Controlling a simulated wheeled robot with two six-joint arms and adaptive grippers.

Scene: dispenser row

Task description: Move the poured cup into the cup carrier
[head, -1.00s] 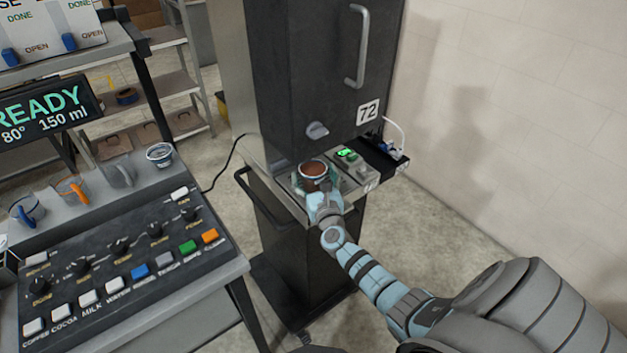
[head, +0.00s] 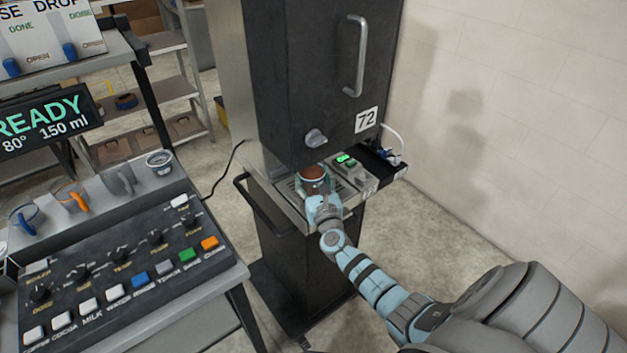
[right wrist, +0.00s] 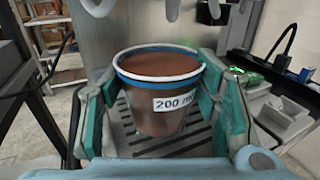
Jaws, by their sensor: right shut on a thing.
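The poured cup (right wrist: 158,92) is filled with brown liquid almost to its white rim, with a blue band and a "200 ml" label. It stands upright over the slotted drip tray (right wrist: 140,148) of the dark dispenser in the right wrist view. The cup (head: 313,174) also shows in the head view under the dispenser. My right gripper (head: 314,189) is shut on the cup, with its green pads (right wrist: 158,105) on both sides. I cannot tell whether the cup touches the tray. My left gripper is not in view. I see no cup carrier that I can make out.
The dark dispenser (head: 310,80) marked 72 rises above the cup. Open floor lies at the right.

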